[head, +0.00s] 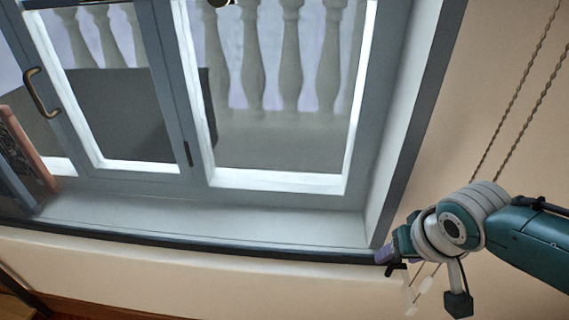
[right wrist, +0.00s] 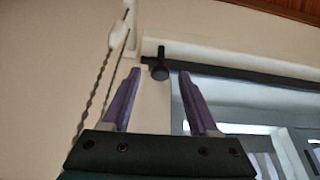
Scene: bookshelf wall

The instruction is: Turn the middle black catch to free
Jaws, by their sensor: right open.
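A slim black fitting (head: 188,153) sits upright on the grey post between the window panes in the head view. A dark rounded piece (head: 219,3) is cut off by the top edge. I cannot tell which is the middle catch or how it is turned. My right gripper (head: 386,256) is at the lower right corner of the window frame, well away from both. In the right wrist view its purple fingers (right wrist: 158,73) are open, with nothing held. A black knob-like piece (right wrist: 158,67) shows beyond the gap between the fingertips; contact is not clear. My left gripper is out of view.
The grey window (head: 378,110) has a bronze handle (head: 40,93) at the left and a pale sill (head: 200,218) below. Twisted cords (head: 521,85) hang on the right wall, with white toggles (head: 420,290) close to my right gripper. A framed object (head: 28,150) stands far left.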

